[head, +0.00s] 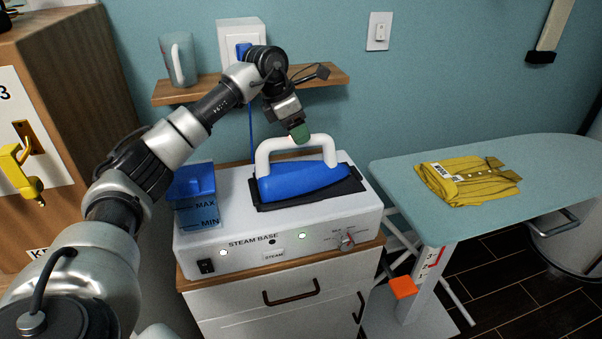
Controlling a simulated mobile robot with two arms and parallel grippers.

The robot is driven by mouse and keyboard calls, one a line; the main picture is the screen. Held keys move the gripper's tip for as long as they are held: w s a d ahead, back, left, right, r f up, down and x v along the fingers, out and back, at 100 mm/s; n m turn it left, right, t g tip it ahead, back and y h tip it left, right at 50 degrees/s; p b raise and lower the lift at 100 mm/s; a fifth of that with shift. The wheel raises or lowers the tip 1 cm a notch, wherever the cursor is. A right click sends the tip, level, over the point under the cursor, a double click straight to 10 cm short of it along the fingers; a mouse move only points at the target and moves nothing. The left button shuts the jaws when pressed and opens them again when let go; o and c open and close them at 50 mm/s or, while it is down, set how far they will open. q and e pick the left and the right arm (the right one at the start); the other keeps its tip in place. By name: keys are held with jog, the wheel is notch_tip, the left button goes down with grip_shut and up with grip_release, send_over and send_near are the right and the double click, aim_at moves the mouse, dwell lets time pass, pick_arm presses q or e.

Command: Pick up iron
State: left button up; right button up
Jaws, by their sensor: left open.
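The iron (304,182) has a blue body and a white arched handle. It rests on a dark pad on top of the white steam base (230,225), which stands on a cabinet. The gripper is open with nothing held. The gap between its fingers is hard to see from here. My right gripper is not in view.
A blue water tank (197,210) stands at the steam base's left end. A wall shelf (325,79) with a cup (178,60) is behind my arm. An ironing board (400,180) with a folded yellow shirt (462,181) is at right. A wooden cabinet (75,70) is at left.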

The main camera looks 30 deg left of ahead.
pick_arm(q)
jog(key=x, duration=0.1)
jog(key=p+x, duration=0.1)
jog(key=x, duration=0.1)
jog(key=shift+s+d+f, duration=0.15)
jog(key=shift+d+f, duration=0.05)
jog(key=shift+f, duration=0.5)
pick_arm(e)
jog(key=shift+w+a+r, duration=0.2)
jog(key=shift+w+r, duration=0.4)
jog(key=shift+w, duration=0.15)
pick_arm(q)
jog(key=shift+f, duration=0.1)
grip_shut()
jog(key=shift+w, duration=0.25)
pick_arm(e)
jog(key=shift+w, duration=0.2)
